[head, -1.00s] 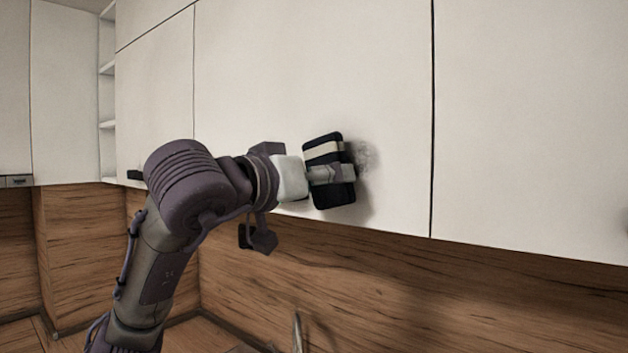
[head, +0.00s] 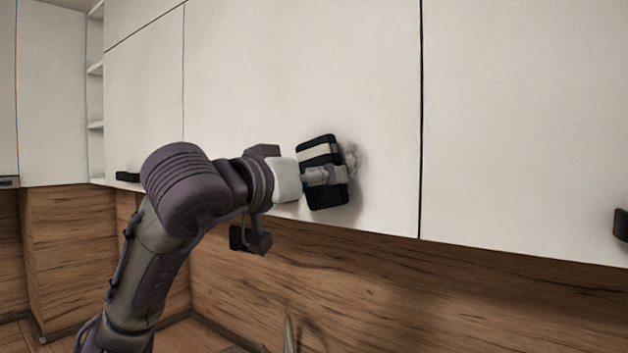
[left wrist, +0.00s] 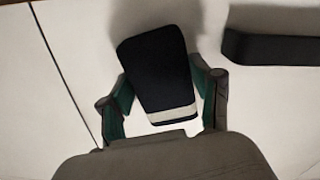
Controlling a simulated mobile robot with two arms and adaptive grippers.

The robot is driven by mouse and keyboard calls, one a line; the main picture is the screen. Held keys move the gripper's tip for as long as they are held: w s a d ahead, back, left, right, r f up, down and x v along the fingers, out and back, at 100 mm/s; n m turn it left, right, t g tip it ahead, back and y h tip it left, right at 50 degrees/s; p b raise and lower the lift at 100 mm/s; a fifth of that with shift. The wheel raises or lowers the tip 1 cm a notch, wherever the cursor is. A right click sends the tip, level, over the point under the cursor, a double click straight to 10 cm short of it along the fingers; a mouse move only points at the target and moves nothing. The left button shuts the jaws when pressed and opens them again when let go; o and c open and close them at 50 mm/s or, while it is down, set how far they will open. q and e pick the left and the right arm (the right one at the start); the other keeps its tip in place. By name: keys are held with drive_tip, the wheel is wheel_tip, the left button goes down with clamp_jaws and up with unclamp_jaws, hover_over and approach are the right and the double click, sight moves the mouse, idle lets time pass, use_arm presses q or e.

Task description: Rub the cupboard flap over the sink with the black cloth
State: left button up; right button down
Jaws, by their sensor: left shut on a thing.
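The black cloth (head: 326,192), a folded pad with a pale stripe, is in my left gripper (head: 325,175) in the head view. The gripper is shut on it and holds it at the white cupboard flap (head: 300,70); whether it touches cannot be told. A grey smudge shows on the flap just right of the cloth. In the left wrist view the cloth (left wrist: 160,75) sits between the two fingers (left wrist: 162,100), with the flap behind it. My right gripper is not in view. The sink is not clearly seen.
A dark handle (left wrist: 270,48) lies near the cloth in the left wrist view. Another dark handle (head: 621,224) is on the cupboard at the right. The oak splashback (head: 380,290) runs below the flap. A thin tap-like piece (head: 289,330) rises at the bottom.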

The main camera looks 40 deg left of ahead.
use_arm(q)
drive_tip(key=shift+w, duration=0.55)
